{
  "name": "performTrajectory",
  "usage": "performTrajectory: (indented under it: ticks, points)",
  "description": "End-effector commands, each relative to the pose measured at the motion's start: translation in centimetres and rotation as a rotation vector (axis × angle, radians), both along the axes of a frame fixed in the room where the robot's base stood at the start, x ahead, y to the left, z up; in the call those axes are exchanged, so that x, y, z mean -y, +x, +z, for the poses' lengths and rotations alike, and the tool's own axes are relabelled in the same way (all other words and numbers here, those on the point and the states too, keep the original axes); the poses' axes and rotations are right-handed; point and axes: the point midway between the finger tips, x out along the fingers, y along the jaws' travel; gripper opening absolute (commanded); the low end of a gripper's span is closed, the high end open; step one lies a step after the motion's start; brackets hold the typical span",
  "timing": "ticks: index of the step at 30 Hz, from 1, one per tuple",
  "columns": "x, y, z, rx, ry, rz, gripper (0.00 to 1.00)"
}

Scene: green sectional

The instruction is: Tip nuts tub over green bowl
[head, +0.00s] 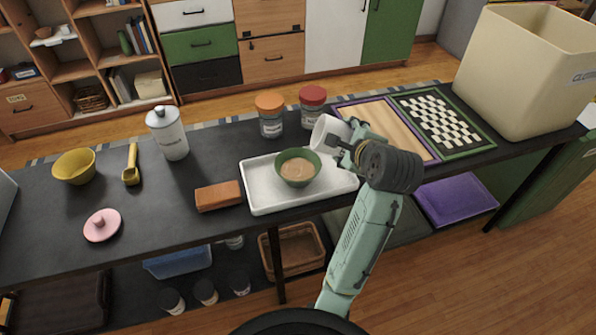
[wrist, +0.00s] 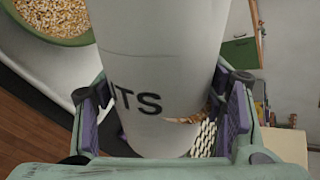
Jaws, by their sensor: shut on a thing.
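The white nuts tub (head: 328,133) is held tilted by my gripper (head: 345,143), just right of and above the green bowl (head: 298,183). In the wrist view the tub (wrist: 150,60) fills the middle, with the dark letters "TS" showing. The fingers of my gripper (wrist: 162,110) close on the tub from both sides. The green bowl stands on a white tray (head: 265,205) and holds a tan filling. In the wrist view the bowl (wrist: 82,40) shows at the upper left with grainy, pale brown bits in it. The tub's mouth is not clearly visible.
A brown block (head: 218,196) lies left of the tray. An orange-lidded jar (head: 270,115) and a red-lidded jar (head: 312,107) stand behind it. A checkered board (head: 438,122) and a large cream bin (head: 525,75) are at the right. The front left counter is mostly clear.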

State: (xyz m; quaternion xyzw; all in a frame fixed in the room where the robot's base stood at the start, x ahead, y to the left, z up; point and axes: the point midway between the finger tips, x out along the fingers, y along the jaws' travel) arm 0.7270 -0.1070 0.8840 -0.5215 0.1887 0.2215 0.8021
Motion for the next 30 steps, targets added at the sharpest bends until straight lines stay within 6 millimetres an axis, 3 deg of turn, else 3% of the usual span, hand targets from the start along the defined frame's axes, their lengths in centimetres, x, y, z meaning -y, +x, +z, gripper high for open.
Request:
performTrajectory:
  ticks: [11, 21, 30]
  points:
    - [0.3, 0.0, 0.2, 0.008, 0.074, 0.000, 0.23]
    - [3.0, -0.2, 2.9, 0.034, 0.515, 0.001, 0.23]
    - [3.1, -0.2, 3.1, 0.036, 0.549, 0.000, 0.23]
